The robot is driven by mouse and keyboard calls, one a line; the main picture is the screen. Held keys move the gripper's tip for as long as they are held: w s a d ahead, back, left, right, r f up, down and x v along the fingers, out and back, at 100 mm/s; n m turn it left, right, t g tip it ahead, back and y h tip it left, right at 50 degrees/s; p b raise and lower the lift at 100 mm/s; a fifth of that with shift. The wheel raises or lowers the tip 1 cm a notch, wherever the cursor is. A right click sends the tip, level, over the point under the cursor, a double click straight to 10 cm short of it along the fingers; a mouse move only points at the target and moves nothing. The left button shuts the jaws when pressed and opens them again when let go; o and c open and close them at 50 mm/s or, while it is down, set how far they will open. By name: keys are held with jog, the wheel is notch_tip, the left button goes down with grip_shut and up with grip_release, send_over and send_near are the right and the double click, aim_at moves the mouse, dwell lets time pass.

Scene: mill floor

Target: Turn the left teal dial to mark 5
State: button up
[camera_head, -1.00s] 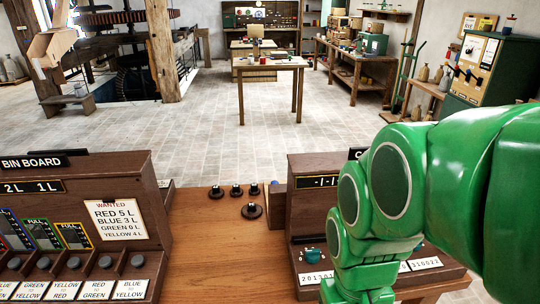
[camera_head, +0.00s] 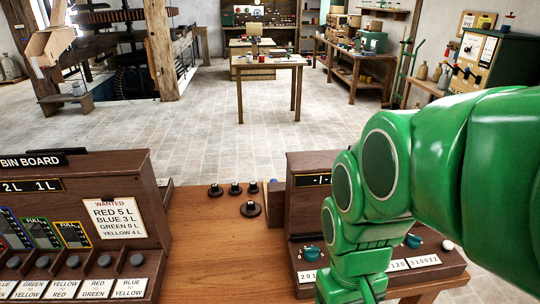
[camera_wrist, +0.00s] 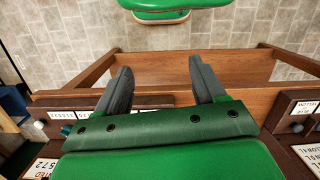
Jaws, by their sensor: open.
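The left teal dial (camera_head: 312,253) sits on the sloped front of a brown wooden console (camera_head: 300,205) at the right, above a white number strip (camera_head: 310,276). A second teal dial (camera_head: 412,241) sits further right, past my green arm. My arm covers the middle of the console in the head view. In the wrist view my gripper (camera_wrist: 161,76) is open and empty, its two dark fingers apart above a wooden edge. A small teal knob (camera_wrist: 66,130) shows left of the fingers; I cannot tell which dial it is. The left dial's setting is too small to read.
A bin board (camera_head: 125,185) with buttons stands at the left. Several black knobs (camera_head: 251,209) sit on the wooden bench (camera_head: 215,250) between the consoles. A white knob (camera_head: 447,245) is at the console's right end. Open paved floor lies beyond.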

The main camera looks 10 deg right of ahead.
jog(key=w+f+n+t, duration=0.1)
jog(key=w+f+n, duration=0.1)
jog(key=w+n, duration=1.05)
jog(key=n, duration=0.8)
send_over(312, 248)
jog(key=shift+t, duration=0.4)
notch_tip(312, 248, down, 6)
jog(key=shift+s+r, duration=0.1)
jog(key=shift+r, duration=0.1)
jog(key=shift+f+n, duration=0.25)
jog(key=shift+f, duration=3.75)
jog(key=shift+c, duration=0.3)
jog(key=c, duration=1)
